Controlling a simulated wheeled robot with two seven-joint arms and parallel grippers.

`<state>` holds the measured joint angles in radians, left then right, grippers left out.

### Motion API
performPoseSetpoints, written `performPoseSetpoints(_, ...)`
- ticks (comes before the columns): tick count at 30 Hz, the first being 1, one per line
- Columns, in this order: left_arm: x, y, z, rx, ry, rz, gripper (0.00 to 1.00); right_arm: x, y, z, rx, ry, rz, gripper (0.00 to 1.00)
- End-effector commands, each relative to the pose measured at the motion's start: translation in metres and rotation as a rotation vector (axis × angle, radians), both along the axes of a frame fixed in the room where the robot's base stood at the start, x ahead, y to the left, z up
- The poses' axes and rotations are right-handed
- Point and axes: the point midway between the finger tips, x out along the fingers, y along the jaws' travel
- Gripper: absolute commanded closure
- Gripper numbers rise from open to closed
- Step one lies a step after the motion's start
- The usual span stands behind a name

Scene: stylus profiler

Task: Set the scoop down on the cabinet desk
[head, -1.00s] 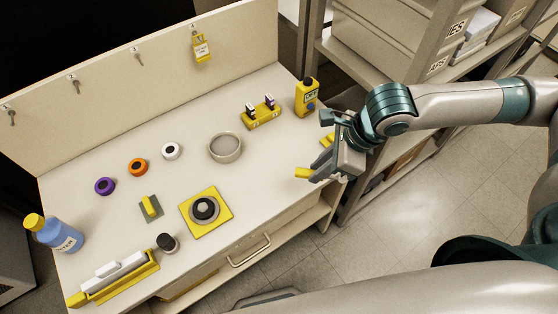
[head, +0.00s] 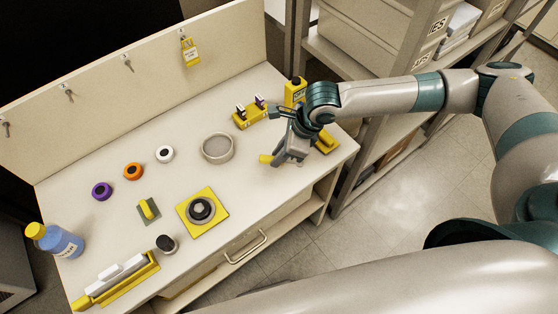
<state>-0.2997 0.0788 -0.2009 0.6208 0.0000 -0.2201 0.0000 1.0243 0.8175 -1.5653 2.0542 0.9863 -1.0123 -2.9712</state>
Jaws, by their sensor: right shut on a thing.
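My right gripper (head: 281,157) is shut on the scoop (head: 265,158), of which only a yellow end shows to the left of the fingers. The rest of the scoop is hidden by the fingers. The gripper is over the right part of the pale cabinet desk (head: 115,222), right of the round grey dish (head: 218,148). I cannot tell whether the scoop touches the desk top. My left gripper is not in view.
A yellow piece (head: 327,143) is right of the gripper near the desk's right edge. A yellow handheld device (head: 295,92) and a yellow rack (head: 249,116) stand behind. A yellow square plate (head: 203,211) lies front left. The desk between plate and gripper is clear.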

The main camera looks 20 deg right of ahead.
Motion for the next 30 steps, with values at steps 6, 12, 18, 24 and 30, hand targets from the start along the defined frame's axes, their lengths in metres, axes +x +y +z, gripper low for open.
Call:
performPoseSetpoints(6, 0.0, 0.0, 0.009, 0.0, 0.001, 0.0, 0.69, -0.001, 0.0, -0.013, 0.0, 0.003, -0.001, 1.0)
performPoseSetpoints(12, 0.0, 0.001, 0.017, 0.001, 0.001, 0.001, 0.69, 0.0, 0.0, -0.035, -0.001, 0.001, -0.001, 1.0)
performPoseSetpoints(18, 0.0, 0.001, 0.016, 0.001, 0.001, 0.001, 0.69, 0.0, 0.0, -0.04, 0.0, -0.002, 0.001, 1.0)
performPoseSetpoints(24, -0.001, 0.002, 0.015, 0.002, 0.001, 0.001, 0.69, 0.0, 0.0, -0.042, 0.0, -0.001, 0.0, 1.0)
performPoseSetpoints(30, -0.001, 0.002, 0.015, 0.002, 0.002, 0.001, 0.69, 0.0, 0.0, -0.043, -0.001, -0.001, 0.001, 0.65)
